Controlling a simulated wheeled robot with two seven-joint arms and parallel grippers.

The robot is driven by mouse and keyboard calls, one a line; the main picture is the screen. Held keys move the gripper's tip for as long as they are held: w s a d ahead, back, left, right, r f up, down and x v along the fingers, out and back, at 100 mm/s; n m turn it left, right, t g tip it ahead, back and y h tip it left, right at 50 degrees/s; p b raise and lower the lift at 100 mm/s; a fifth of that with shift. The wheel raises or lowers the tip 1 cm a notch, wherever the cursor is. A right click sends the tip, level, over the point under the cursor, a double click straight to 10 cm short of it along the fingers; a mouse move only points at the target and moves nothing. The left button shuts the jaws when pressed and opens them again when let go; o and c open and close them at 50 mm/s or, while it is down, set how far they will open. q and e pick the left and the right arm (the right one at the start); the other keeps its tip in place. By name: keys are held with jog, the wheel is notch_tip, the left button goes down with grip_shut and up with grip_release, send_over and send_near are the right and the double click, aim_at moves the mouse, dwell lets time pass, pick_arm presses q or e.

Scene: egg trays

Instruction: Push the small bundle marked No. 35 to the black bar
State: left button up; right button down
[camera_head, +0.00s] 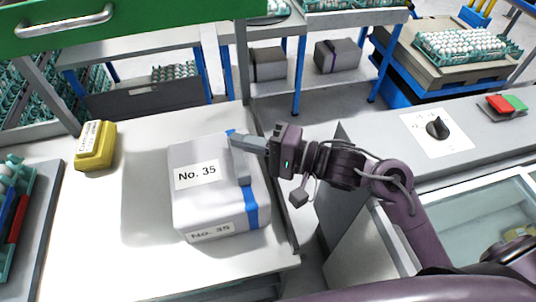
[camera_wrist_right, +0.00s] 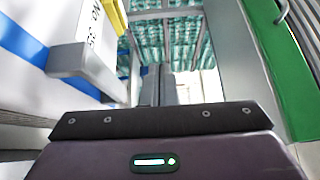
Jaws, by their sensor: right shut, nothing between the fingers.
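The bundle marked No. 35 (camera_head: 205,205) is a pale grey wrapped block with a blue band, standing on the white table (camera_head: 140,265). Its labels face up and toward the front. In the right wrist view its side (camera_wrist_right: 25,75) fills the left. My right gripper (camera_head: 236,140) is shut and empty at the bundle's upper right, by the band. I cannot tell if it touches the bundle. Its fingers also show in the right wrist view (camera_wrist_right: 160,85). A dark bar (camera_head: 289,235) runs along the table's right edge. My left gripper is out of view.
A yellow block (camera_head: 95,146) with a label sits at the table's back left. A tray (camera_head: 45,225) with egg cartons is at the left edge. A control panel with a black knob (camera_head: 437,128) is at the right. The table left of the bundle is clear.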

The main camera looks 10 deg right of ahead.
jog(key=w+d+p, duration=0.1)
jog(key=w+d, duration=0.6)
jog(key=f, duration=1.5)
jog(key=shift+s+a, duration=0.2)
jog(key=shift+s, duration=0.15)
jog(key=shift+s+a+r+p, duration=0.1)
jog(key=shift+s+a+p, duration=0.15)
jog(key=shift+p, duration=0.3)
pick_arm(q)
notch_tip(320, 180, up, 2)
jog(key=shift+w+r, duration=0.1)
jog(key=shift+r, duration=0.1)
pick_arm(e)
jog(key=shift+s+a, duration=0.15)
jog(key=shift+s+a+r+p, duration=0.1)
jog(key=shift+s+a+p, duration=0.5)
jog(key=shift+p, duration=0.45)
jog(key=shift+s+a, duration=0.2)
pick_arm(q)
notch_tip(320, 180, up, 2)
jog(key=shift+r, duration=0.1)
pick_arm(e)
jog(key=shift+f, duration=0.2)
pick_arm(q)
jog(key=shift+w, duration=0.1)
